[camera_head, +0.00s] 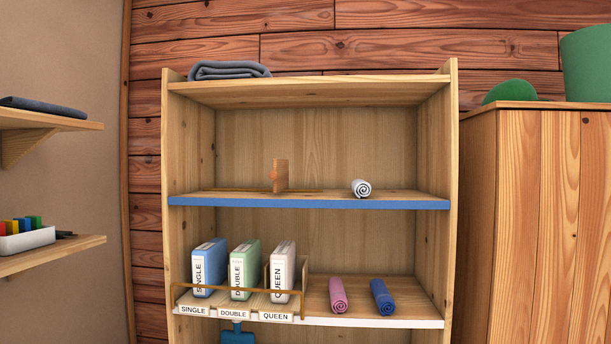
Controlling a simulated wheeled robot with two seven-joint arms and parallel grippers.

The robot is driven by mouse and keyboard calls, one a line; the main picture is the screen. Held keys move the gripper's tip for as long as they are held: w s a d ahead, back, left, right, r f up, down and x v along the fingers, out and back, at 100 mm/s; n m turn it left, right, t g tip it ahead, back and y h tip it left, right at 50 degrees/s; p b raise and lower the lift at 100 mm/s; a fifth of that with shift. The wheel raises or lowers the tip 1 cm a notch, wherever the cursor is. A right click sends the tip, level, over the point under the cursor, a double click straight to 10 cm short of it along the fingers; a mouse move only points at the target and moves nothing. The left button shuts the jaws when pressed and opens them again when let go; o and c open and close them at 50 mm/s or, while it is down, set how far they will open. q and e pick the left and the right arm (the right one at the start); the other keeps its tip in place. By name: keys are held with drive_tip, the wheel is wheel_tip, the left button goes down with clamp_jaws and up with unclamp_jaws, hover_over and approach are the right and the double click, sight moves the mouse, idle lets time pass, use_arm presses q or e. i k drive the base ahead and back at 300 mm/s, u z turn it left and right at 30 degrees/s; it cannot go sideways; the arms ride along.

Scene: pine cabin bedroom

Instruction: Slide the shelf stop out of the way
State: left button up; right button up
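A thin brown rail (230,189) runs along that shelf behind or under the stop, from near the left wall to a little right of the stop. A rolled white towel (361,188) lies on the same shelf to the right, apart from the stop. Neither of my grippers shows in the head view.
The lower shelf holds blue (209,268), green (245,270) and white (282,272) labelled packs behind a brown rail, plus pink (338,295) and blue (382,297) rolls. A folded grey cloth (230,70) lies on top. Wall shelves (60,120) stand left, a wooden cabinet (550,220) right.

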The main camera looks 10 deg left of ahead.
sight(280, 174)
drive_tip(key=z, duration=0.6)
drive_tip(key=i, duration=0.85)
drive_tip(key=z, duration=0.1)
